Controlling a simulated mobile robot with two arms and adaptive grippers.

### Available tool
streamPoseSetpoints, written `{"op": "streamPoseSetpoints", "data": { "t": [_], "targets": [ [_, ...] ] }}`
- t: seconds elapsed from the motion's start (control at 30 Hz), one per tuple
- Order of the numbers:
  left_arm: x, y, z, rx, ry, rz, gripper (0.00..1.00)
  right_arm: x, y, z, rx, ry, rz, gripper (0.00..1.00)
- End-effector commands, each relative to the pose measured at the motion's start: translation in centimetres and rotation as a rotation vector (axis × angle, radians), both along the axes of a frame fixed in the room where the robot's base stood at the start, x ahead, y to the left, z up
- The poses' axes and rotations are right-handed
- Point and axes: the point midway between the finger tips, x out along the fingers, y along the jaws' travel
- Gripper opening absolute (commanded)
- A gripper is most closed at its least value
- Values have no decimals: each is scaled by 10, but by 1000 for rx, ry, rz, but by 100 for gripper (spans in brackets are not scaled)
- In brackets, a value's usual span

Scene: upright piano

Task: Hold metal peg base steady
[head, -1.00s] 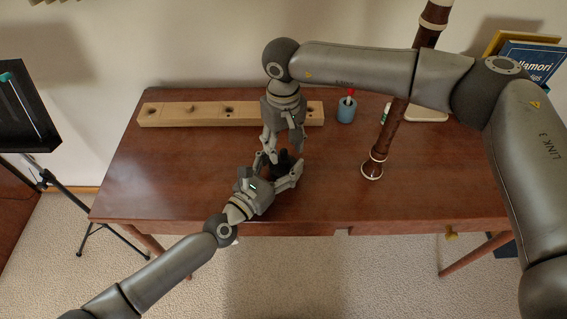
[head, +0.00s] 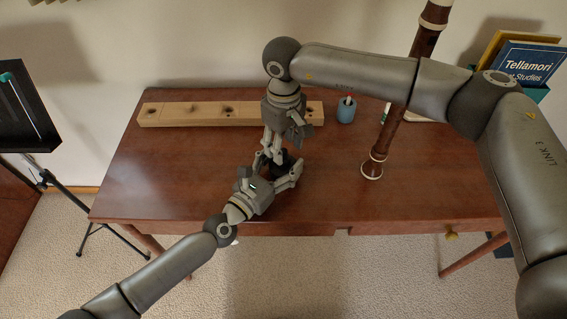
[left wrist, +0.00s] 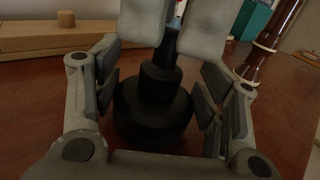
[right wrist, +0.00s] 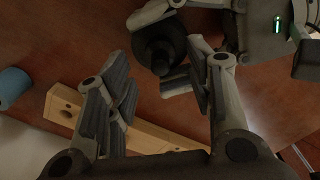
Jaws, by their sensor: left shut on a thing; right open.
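The metal peg base is a black, stepped round piece (left wrist: 152,112) with a narrower upper part, upright on the brown table. My left gripper (left wrist: 160,80) has its fingers on both sides of it and is shut on it. In the right wrist view the base (right wrist: 160,50) shows at the top, with the left gripper's fingers beside it. My right gripper (right wrist: 155,62) is open, with its fingers above and around the top of the base. Its fingertips also show at the top of the left wrist view. In the head view the grippers largely hide the base (head: 284,160).
A long wooden block with holes (head: 190,113) lies along the table's back. A blue cup (head: 346,111) stands right of it. A brown woodwind instrument (head: 388,130) stands upright farther right. Books (head: 525,62) are at the back right. The table's front left is clear.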

Motion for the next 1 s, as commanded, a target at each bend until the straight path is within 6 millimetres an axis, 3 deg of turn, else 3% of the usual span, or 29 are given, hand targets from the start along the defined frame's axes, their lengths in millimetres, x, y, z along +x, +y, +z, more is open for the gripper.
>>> {"op": "streamPoseSetpoints", "data": {
  "t": [0.1, 0.3, 0.7, 1.0],
  "targets": [
    [0, 1, 0, 0, -1, 1, 0, -1, 0, -20, -1, 4, 0, 48],
    [0, 1, 0, 0, -1, 1, 0, 0, 0, -42, 0, 1, -1, 48],
    [0, 1, 0, 0, -1, 1, 0, 0, 0, -49, 1, -1, 0, 48],
    [0, 0, 0, 0, -1, 1, 0, 0, 0, -48, 1, -1, 0, 10]
  ]
}}
